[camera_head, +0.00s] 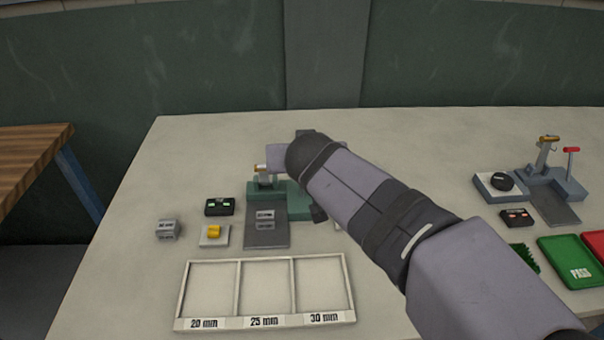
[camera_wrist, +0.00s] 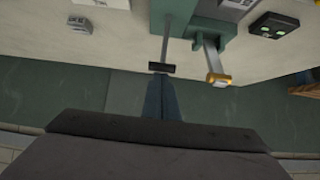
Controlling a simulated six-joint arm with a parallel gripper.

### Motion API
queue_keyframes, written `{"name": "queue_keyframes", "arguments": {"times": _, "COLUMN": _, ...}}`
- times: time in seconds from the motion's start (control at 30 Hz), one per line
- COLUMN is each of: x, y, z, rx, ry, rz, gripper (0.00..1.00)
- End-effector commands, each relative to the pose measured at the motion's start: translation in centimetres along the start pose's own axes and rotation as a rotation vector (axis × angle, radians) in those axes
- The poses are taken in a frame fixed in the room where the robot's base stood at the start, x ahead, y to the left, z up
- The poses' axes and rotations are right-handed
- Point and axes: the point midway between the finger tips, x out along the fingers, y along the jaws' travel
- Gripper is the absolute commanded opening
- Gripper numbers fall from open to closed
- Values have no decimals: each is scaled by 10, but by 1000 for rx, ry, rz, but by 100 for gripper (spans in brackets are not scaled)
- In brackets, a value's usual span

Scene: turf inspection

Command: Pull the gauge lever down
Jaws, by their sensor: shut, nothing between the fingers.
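The green gauge (camera_head: 294,203) stands on the table, partly hidden by my arm in the head view. Its green body also shows at the top of the wrist view (camera_wrist: 180,12). The gauge lever (camera_wrist: 165,42) is a thin grey rod with a black crossbar handle (camera_wrist: 162,68). Beside it is a grey post with a gold tip (camera_wrist: 219,80), also seen in the head view (camera_head: 262,168). My gripper (camera_wrist: 163,80) is shut and empty, its fingertips close to the black handle; I cannot tell whether they touch. My arm hides the fingertips in the head view.
A three-compartment tray (camera_head: 265,321) lies in front. A grey block (camera_head: 167,229), a yellow piece on a white pad (camera_head: 214,233) and a black display box (camera_head: 219,206) stand left. A second gauge with a red-handled lever (camera_head: 572,151) and a green PASS tray (camera_head: 572,262) are right.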

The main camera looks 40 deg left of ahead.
Motion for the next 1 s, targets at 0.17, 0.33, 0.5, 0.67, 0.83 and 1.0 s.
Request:
{"name": "queue_keyframes", "arguments": {"times": 0.17, "x": 2, "y": 0, "z": 16, "rx": 0, "ry": 52, "rz": 1, "gripper": 0}}
{"name": "queue_keyframes", "arguments": {"times": 0.33, "x": -3, "y": 0, "z": 19, "rx": 0, "ry": 106, "rz": 0, "gripper": 0}}
{"name": "queue_keyframes", "arguments": {"times": 0.5, "x": -7, "y": 0, "z": 24, "rx": 1, "ry": 159, "rz": 1, "gripper": 0}}
{"name": "queue_keyframes", "arguments": {"times": 0.67, "x": -11, "y": 0, "z": 28, "rx": 0, "ry": 210, "rz": 1, "gripper": 0}}
{"name": "queue_keyframes", "arguments": {"times": 0.83, "x": -16, "y": 0, "z": 32, "rx": 0, "ry": 265, "rz": 1, "gripper": 0}}
{"name": "queue_keyframes", "arguments": {"times": 1.0, "x": -20, "y": 0, "z": 36, "rx": 0, "ry": 316, "rz": 2, "gripper": 0}}
